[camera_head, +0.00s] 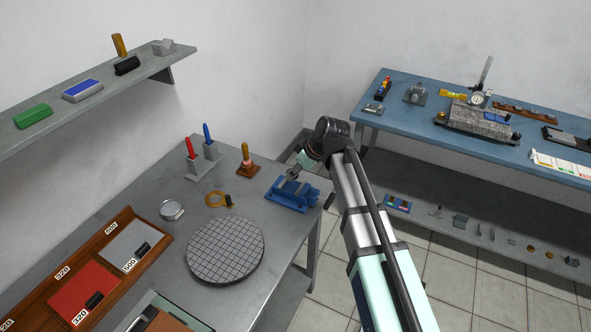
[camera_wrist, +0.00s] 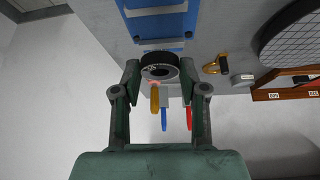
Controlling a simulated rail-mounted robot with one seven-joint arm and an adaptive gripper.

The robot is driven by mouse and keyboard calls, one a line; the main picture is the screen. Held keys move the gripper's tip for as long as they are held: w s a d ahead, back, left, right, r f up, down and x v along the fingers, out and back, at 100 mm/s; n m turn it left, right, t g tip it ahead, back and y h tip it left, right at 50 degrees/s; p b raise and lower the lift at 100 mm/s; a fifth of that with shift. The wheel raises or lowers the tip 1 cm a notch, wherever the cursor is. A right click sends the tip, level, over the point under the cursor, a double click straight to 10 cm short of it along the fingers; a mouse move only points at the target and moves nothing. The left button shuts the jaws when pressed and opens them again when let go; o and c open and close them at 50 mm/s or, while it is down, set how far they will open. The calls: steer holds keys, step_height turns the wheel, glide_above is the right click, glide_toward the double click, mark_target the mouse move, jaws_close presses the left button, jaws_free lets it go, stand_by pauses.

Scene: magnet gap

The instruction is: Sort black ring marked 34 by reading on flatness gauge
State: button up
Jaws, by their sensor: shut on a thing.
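A black ring (camera_wrist: 150,72) with small white markings, too small to read, is between the two fingers of my gripper (camera_wrist: 160,76) in the wrist view. My gripper is shut on it. In the head view, my gripper (camera_head: 292,176) is just above the blue vise (camera_head: 290,196) at the right end of the grey table, and the ring cannot be made out there. The vise also shows in the wrist view (camera_wrist: 158,26), beyond the ring. The flatness gauge, a dial indicator (camera_head: 477,99) on a stand over a granite plate (camera_head: 480,119), is on the blue bench, apart from my gripper.
The grey table (camera_head: 165,192) holds a round gridded plate (camera_head: 226,250), an amber ring (camera_head: 215,199), red and blue handled tools, and a wooden tray of abrasive sheets (camera_head: 133,215). The blue bench (camera_head: 395,119) stands back right, beyond a floor gap, with several items on it.

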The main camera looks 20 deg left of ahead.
mark_target(291, 186)
steer(key=shift+f+b, duration=1.25)
steer(key=shift+f, duration=1.1)
steer(key=shift+f, duration=0.2)
steer(key=o, duration=1.4)
steer(key=shift+c, duration=0.2)
steer(key=shift+c, duration=0.4)
steer(key=c, duration=0.4)
steer(key=shift+r, duration=0.15)
steer(key=shift+c, duration=0.2)
steer(key=shift+r+p, duration=0.95)
steer(key=shift+r, duration=1.2)
